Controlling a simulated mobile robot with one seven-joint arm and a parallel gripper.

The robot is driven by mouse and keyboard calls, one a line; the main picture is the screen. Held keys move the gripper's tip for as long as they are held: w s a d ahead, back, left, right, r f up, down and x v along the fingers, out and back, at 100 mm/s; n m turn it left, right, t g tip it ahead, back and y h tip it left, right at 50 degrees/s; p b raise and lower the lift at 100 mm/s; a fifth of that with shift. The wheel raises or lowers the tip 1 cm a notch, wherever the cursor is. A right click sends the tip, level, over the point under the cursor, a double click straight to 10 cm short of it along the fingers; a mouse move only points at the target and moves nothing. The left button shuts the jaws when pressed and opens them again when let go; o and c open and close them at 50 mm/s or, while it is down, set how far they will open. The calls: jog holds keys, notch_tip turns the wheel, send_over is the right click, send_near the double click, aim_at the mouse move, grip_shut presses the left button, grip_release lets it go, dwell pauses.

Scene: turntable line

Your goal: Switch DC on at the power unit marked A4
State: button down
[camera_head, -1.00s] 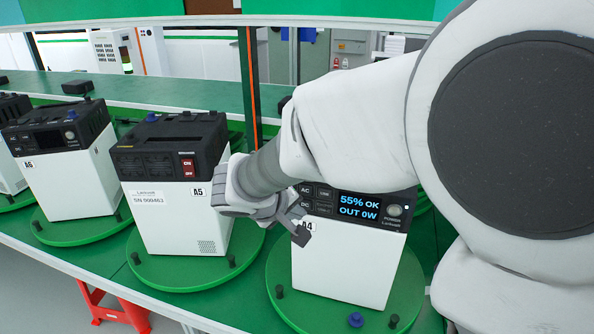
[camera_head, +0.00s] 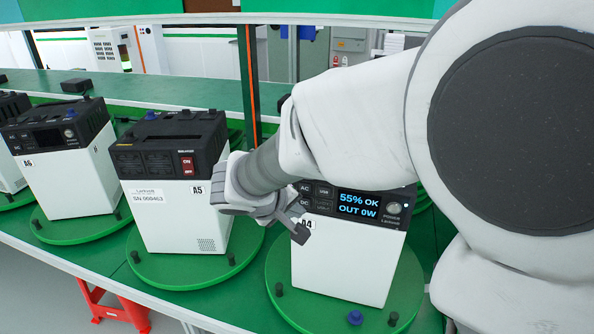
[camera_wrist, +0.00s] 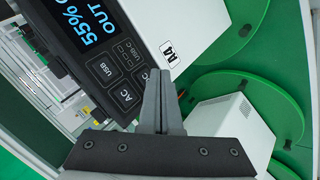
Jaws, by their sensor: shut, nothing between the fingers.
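The power unit marked A4 (camera_head: 345,262) is a white box with a black top panel, on a green turntable. Its screen (camera_head: 358,205) is lit and reads "55% OK" and "OUT 0W". Left of the screen are the AC, USB, DC and USB-C buttons. The DC button (camera_head: 305,202) shows just above my gripper (camera_head: 300,229). In the wrist view my gripper (camera_wrist: 160,72) is shut and empty, its fingertips in front of the panel's edge near the A4 label (camera_wrist: 168,50). The AC button (camera_wrist: 127,96) shows there, while the fingers seem to cover DC. I cannot tell whether they touch the panel.
Unit A5 (camera_head: 175,222), with a red switch, stands close to the left of my gripper on its own turntable (camera_head: 150,270). Unit A6 (camera_head: 72,180) is farther left. A blue knob (camera_head: 355,318) and black pegs are on A4's turntable (camera_head: 300,315).

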jog(key=shift+w, duration=0.1)
dwell(0.7)
jog(key=shift+w+d+b, duration=0.15)
jog(key=shift+w+b, duration=0.15)
jog(key=shift+b, duration=0.05)
jog(key=shift+w+d, duration=0.15)
jog(key=shift+w, duration=0.2)
dwell(0.5)
jog(key=shift+s+b, duration=0.2)
jog(key=shift+b, duration=0.2)
jog(key=shift+s+a+b, duration=0.25)
jog(key=shift+s+b, duration=0.05)
jog(key=shift+s, duration=0.25)
jog(key=s, duration=0.1)
jog(key=s+a+b, duration=0.1)
jog(key=s, duration=0.1)
jog(key=s+b, duration=0.1)
jog(key=shift+s+a, duration=0.35)
jog(key=shift+a, duration=0.05)
